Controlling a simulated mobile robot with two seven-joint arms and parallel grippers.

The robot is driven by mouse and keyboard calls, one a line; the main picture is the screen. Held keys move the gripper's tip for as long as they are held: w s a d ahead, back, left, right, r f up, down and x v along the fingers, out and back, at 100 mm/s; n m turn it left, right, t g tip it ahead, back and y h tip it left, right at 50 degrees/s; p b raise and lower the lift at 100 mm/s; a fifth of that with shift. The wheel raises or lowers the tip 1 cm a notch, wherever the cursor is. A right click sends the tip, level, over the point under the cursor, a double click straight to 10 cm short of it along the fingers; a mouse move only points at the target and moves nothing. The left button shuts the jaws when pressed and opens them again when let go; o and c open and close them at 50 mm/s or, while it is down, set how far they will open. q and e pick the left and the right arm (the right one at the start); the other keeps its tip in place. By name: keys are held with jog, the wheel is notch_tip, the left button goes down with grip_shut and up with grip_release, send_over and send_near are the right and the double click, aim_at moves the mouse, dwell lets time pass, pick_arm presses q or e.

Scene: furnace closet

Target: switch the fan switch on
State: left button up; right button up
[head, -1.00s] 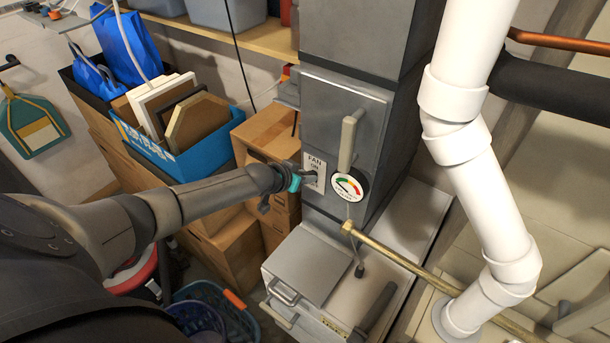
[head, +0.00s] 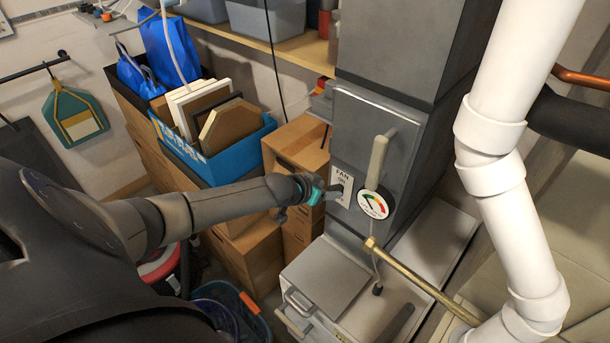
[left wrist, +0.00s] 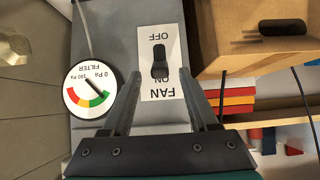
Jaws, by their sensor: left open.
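The fan switch is a black toggle (left wrist: 159,60) on a white plate (head: 342,178) marked FAN, ON and OFF, on the front of the grey furnace cabinet (head: 372,130). In the left wrist view the plate is upside down, with OFF at the top and ON below. The toggle's wider end lies nearer the ON label; I cannot tell its setting for sure. My left gripper (head: 328,194) is close in front of the plate, partly covering it. In the left wrist view its open fingers (left wrist: 160,75) flank the plate, with nothing held. My right gripper is out of view.
A brass pipe (head: 420,280) juts out below. A white pipe (head: 495,150) stands at right. Cardboard boxes (head: 298,150) and a blue crate (head: 215,158) are at left.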

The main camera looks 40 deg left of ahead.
pick_arm(q)
jog(key=p+v, duration=0.2)
jog(key=v, duration=1)
dwell(0.4)
jog(key=s+a+f+g+y+b, duration=0.1)
jog(key=s+f+b, duration=0.35)
jog(key=f, duration=0.75)
jog(key=s+f+g+b, duration=0.25)
jog(key=s+f, duration=0.25)
jog(key=f, duration=0.6)
jog(key=s+a+f+g+y+b, duration=0.1)
jog(key=s+f+b, duration=0.35)
jog(key=f, duration=0.75)
jog(key=s+d+f+g+b, duration=0.2)
jog(key=s+d+f+b, duration=0.2)
jog(key=s+d+f, duration=0.4)
jog(key=s+d+f+m+g+h+b, duration=0.1)
jog(key=s+d+f+g+b, duration=0.2)
jog(key=s+d+f, duration=0.5)
jog(key=s+f+b, duration=0.1)
jog(key=s+f, duration=0.4)
jog(key=s, duration=0.2)
jog(key=shift+s+m, duration=0.3)
